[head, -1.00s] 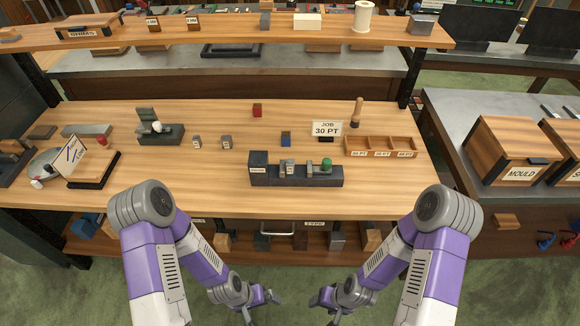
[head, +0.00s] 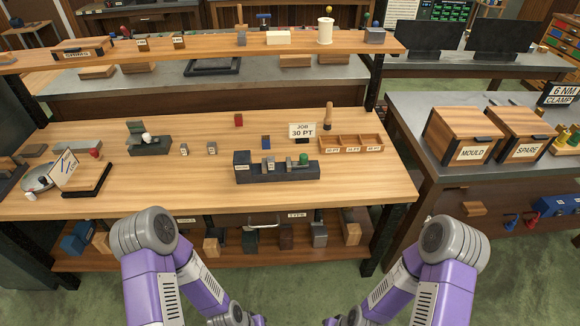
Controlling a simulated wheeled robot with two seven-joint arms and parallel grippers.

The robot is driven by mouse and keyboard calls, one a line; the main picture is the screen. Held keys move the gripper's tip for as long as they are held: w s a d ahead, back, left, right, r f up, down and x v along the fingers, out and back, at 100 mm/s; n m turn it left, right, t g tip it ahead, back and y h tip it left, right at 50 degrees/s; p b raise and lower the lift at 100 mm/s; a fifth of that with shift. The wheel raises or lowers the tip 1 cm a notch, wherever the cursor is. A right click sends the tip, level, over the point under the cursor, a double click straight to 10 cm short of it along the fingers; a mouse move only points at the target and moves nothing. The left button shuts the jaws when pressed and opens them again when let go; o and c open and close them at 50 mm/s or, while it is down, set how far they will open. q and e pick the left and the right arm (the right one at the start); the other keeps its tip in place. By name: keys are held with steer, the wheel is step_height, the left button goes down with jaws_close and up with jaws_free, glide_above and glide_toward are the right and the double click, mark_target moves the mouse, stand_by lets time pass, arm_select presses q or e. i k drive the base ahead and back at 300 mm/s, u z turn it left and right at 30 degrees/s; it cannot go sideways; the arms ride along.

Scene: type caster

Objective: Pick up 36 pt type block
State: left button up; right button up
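Two small grey blocks with pale labels stand on the wooden bench (head: 330,198): a left block (head: 184,149) and a right block (head: 211,148). Their labels are too small to read, so I cannot tell which is 36 pt. Another small labelled block (head: 267,169) sits in the dark fixture (head: 250,173), near a green knob. A sign reading "JOB 30 PT" (head: 302,131) stands behind it. My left gripper (head: 257,321) and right gripper (head: 331,322) are low at the bottom edge, in front of the bench and away from the blocks, mostly cut off.
A wooden tray with labelled compartments (head: 350,138) is at the bench's right. A red block (head: 238,120) and a blue block (head: 266,143) stand nearby. A dial with a tilted card (head: 64,170) is at left. The front bench strip is clear. A shelf (head: 220,47) spans above.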

mark_target(271, 160)
steer(key=z, duration=0.9)
steer(key=i, duration=1)
steer(key=u, duration=0.65)
